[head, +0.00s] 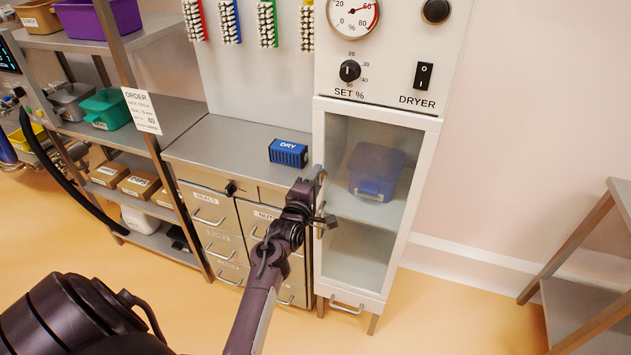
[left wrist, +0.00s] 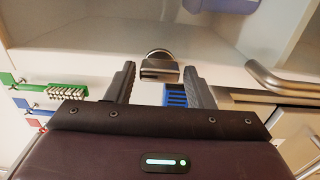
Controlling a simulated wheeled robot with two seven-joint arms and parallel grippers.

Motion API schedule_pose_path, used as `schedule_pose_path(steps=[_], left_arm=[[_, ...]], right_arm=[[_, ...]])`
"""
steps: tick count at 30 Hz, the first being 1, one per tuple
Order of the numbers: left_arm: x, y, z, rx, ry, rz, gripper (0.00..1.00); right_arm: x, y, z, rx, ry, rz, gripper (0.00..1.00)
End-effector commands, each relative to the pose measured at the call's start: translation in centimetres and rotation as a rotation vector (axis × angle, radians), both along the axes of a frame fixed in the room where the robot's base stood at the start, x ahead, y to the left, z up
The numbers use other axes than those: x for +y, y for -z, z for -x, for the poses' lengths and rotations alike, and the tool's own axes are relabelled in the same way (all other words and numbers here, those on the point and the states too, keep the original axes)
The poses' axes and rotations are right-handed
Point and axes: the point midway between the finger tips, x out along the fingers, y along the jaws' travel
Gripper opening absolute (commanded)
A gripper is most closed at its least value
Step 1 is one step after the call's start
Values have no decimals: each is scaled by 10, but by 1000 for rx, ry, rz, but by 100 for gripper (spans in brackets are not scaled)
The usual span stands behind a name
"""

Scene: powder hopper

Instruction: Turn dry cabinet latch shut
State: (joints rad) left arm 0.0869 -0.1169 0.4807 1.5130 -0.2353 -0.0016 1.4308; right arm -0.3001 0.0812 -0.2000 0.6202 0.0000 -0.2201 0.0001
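The dry cabinet (head: 426,185) is a tall white unit with a clear front, and its door looks closed against the frame. In the left wrist view the latch (left wrist: 160,67) is a small grey metal piece with a rounded base. My left gripper (head: 310,186) is at the cabinet's left front edge. In the left wrist view its two dark fingers (left wrist: 160,84) stand apart on either side of the latch, open. I see no clear contact between finger and latch. In the head view the gripper partly hides this spot. My right gripper is out of view.
A blue bin (head: 375,172) sits inside the cabinet. A blue DRY box (head: 288,153) stands on the steel counter (head: 225,140) at the left. A metal table (head: 622,190) stands at the far right.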

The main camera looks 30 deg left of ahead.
Motion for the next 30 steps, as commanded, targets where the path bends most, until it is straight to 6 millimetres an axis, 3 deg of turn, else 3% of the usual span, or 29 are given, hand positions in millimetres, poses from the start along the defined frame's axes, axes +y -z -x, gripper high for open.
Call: schedule_pose_path(steps=[11,21,30], left_arm=[[-1,-1,2,0,0,-1,58],[-12,-5,51,3,-1,1,58],[-18,-1,76,0,-1,0,58]], right_arm=[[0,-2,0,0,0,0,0],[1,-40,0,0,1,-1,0],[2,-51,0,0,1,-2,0]])
